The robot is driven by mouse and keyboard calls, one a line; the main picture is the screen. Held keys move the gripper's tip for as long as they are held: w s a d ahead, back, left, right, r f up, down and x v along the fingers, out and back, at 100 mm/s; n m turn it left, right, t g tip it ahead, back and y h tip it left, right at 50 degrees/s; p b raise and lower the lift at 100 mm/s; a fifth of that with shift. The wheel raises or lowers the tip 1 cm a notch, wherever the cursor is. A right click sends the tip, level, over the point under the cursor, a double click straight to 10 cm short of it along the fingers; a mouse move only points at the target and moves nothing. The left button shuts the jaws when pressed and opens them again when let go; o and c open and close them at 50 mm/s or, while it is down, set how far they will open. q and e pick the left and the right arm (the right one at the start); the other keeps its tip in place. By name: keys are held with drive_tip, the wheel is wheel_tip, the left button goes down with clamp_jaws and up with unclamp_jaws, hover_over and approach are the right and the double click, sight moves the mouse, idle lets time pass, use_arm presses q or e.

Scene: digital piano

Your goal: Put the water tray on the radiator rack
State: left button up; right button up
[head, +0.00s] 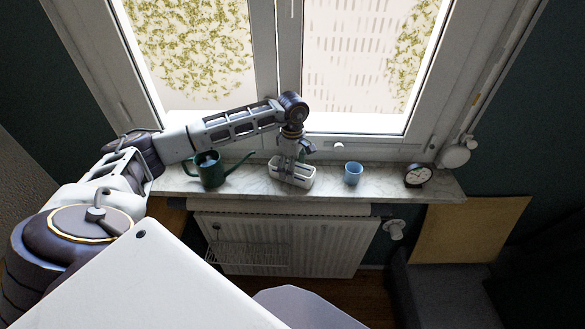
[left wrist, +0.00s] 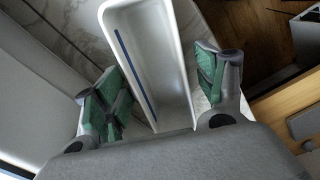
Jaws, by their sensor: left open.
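The water tray (head: 288,176) is a long white open trough standing on the marble windowsill. In the left wrist view the tray (left wrist: 150,50) shows a blue line along its inner wall. My left gripper (head: 297,155) is right above the tray, pointing down. Its open fingers (left wrist: 163,88) stand on either side of the tray; I cannot tell whether they touch it. The radiator rack (head: 245,256) is a wire rack on the front left of the white radiator (head: 320,240), below the sill. My right gripper is not in view.
On the windowsill (head: 390,190) a green watering can (head: 211,172) stands left of the tray. A blue cup (head: 353,173) and a black clock (head: 418,175) stand to its right. A radiator valve (head: 394,229) sticks out at the right. The window is behind.

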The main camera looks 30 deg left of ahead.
use_arm(q)
wheel_tip(320, 180, up, 12)
drive_tip(key=b, duration=0.2)
drive_tip(key=shift+f, duration=0.25)
drive_tip(key=shift+c, duration=0.3)
